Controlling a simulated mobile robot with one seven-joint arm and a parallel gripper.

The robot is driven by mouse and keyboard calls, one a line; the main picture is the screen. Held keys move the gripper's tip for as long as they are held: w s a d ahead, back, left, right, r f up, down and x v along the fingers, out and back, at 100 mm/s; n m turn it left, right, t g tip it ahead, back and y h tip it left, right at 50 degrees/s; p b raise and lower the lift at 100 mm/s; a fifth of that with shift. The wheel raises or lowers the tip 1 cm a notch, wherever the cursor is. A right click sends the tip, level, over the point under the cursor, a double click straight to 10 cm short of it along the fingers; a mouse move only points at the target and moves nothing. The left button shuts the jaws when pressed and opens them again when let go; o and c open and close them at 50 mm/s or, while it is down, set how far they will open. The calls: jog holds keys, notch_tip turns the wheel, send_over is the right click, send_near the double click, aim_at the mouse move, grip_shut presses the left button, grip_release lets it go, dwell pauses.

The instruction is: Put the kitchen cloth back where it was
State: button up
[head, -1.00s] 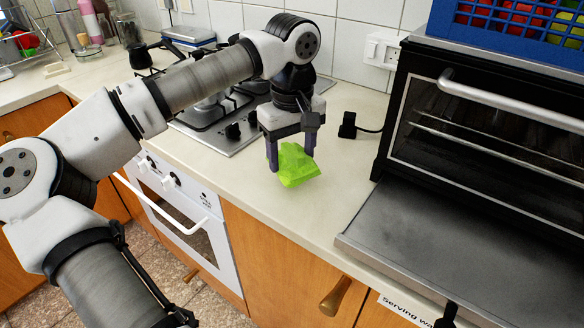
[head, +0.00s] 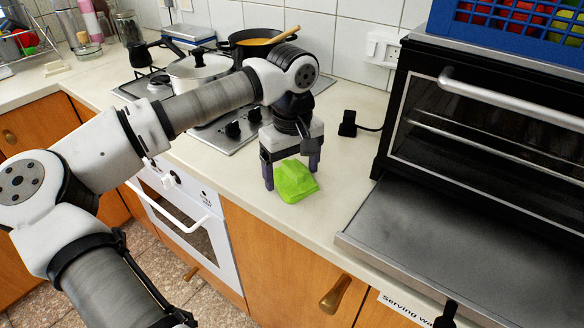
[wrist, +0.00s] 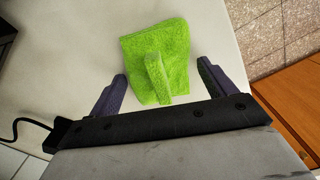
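The bright green kitchen cloth (head: 296,184) lies crumpled on the cream countertop, in front of the hob's right side and left of the oven. My gripper (head: 291,178) points down over it, one finger on either side. In the wrist view, the cloth (wrist: 174,50) has a raised fold between the two spread fingers, with a gap on each side. My gripper (wrist: 162,72) is open there and holds nothing. The cloth's underside is hidden.
A pot (head: 198,72) and a pan with a wooden spoon (head: 262,42) are on the hob. A black plug (head: 347,124) lies behind the gripper.

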aim_at(292, 167)
notch_tip(292, 167, up, 12)
jog(key=shift+r+b, duration=0.2)
jog(key=shift+b, duration=0.1)
dwell(0.4)
dwell(0.4)
